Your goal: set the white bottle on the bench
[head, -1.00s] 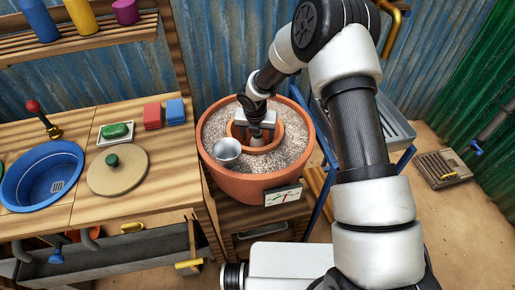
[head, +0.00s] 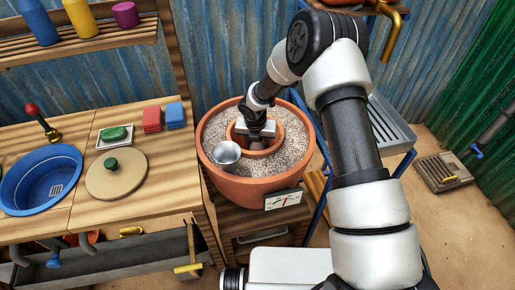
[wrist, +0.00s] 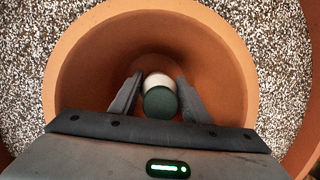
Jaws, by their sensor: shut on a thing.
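The white bottle with a dark green cap (wrist: 160,101) stands down inside a terracotta inner pot (wrist: 85,72), seen from above in the wrist view. My gripper (wrist: 159,84) reaches into that pot and is shut on the bottle, one finger on each side. In the head view my gripper (head: 258,138) hides the bottle. The wooden bench (head: 165,190) is to the left of the pots.
A large terracotta pot (head: 250,190) filled with pale grit surrounds the inner pot; a metal cup (head: 226,155) and a dial gauge (head: 283,199) are at its front. The bench holds a blue basin (head: 40,180), round lid (head: 117,176), soap dish (head: 115,136) and sponges (head: 163,118).

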